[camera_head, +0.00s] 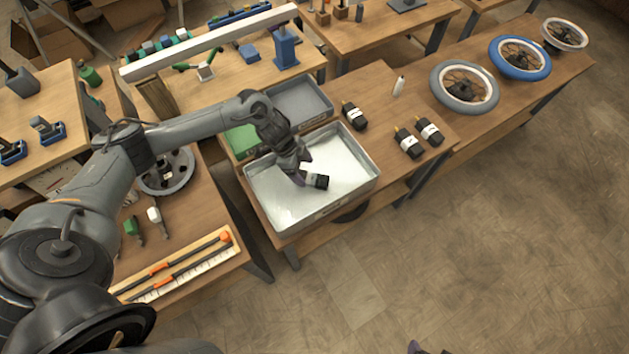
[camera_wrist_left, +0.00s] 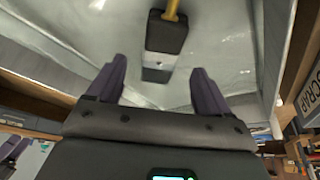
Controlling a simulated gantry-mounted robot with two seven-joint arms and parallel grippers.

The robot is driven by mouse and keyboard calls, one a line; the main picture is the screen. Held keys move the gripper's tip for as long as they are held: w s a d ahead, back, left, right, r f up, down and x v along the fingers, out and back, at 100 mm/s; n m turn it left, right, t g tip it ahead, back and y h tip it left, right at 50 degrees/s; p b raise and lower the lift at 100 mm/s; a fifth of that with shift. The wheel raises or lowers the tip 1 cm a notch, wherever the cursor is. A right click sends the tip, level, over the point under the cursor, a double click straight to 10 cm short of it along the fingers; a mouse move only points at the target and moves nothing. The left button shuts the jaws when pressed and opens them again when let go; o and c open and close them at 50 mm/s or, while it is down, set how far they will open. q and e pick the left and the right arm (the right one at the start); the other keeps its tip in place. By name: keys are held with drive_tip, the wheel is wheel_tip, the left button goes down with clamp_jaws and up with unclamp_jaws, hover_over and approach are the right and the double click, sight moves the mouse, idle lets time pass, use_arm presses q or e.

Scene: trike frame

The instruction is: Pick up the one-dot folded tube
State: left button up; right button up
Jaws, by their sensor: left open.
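A black folded tube with a pale label band (camera_head: 316,181) lies in the silver metal tray (camera_head: 268,211). In the left wrist view the tube (camera_wrist_left: 166,38) shows with a yellow stem at its far end. My left gripper (camera_head: 300,178) is low over the tray, right beside this tube. In the left wrist view its purple fingers (camera_wrist_left: 159,75) are apart, with the tube just beyond the gap. Similar black tubes (camera_head: 353,115) (camera_head: 408,143) (camera_head: 429,131) lie on the table to the right. Dots on the labels are too small to read. Purple tips at the bottom edge look like my right gripper (camera_head: 428,350).
The tray walls stand close around my left gripper. A green bin (camera_head: 243,139) and a grey bin (camera_head: 299,102) adjoin the tray.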

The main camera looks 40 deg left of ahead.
sight(311, 178)
use_arm(q)
drive_tip(key=shift+b+x, duration=0.5)
drive_tip(key=shift+x, duration=2.85)
drive_tip(key=shift+c, duration=0.3)
drive_tip(key=c, duration=1.1)
drive_tip(key=shift+r, duration=0.1)
wheel_tip(311, 178, up, 18)
drive_tip(key=p, duration=0.3)
drive_tip(key=shift+f, duration=0.2)
